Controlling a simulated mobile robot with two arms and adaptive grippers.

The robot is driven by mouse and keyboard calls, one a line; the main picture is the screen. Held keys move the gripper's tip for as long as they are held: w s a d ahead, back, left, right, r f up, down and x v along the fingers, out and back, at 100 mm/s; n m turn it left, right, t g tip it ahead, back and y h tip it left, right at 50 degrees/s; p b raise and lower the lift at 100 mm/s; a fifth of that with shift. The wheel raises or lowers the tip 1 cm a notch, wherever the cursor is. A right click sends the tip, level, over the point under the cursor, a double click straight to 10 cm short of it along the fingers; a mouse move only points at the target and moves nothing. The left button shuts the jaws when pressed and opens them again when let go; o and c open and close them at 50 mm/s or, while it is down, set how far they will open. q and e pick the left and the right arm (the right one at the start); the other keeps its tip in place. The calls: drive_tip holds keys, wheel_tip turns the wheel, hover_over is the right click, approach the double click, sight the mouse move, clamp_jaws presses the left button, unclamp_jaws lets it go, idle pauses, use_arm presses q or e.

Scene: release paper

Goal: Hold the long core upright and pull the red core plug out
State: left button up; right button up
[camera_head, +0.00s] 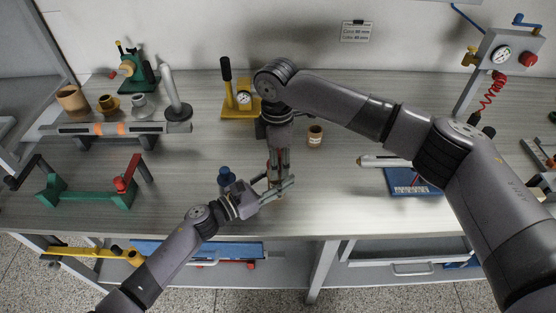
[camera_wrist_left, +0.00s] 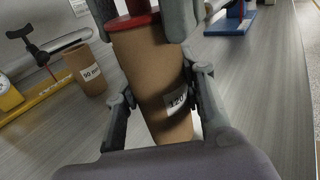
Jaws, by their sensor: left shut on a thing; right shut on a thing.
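The long brown core (camera_wrist_left: 150,75), with a 120 label, stands roughly upright in the left wrist view; the wrist camera itself is tilted. My left gripper (camera_wrist_left: 160,95) is shut around its body, one finger on each side. In the head view my left gripper (camera_head: 277,190) reaches in from the lower left, near the table's front. The red core plug (camera_wrist_left: 130,20) shows its flange at the core's top rim; I see no clear gap. My right gripper (camera_wrist_left: 150,10) comes from above, shut on the plug. In the head view the grippers mostly hide the core.
A short 90 mm core (camera_head: 315,136) stands behind and to the right. A yellow gauge stand (camera_head: 240,108) is at the back, a blue-knobbed piece (camera_head: 226,177) just left of my left gripper. A blue-based device (camera_head: 410,182) lies right.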

drive_tip(key=shift+r, duration=0.1)
drive_tip(key=shift+c, duration=0.4)
drive_tip(key=shift+a+r, duration=0.1)
drive_tip(key=shift+r, duration=2)
use_arm(q)
drive_tip(key=o, duration=1.2)
drive_tip(key=v, duration=1.2)
drive_tip(key=shift+a, duration=0.1)
use_arm(e)
drive_tip(key=shift+a, duration=0.1)
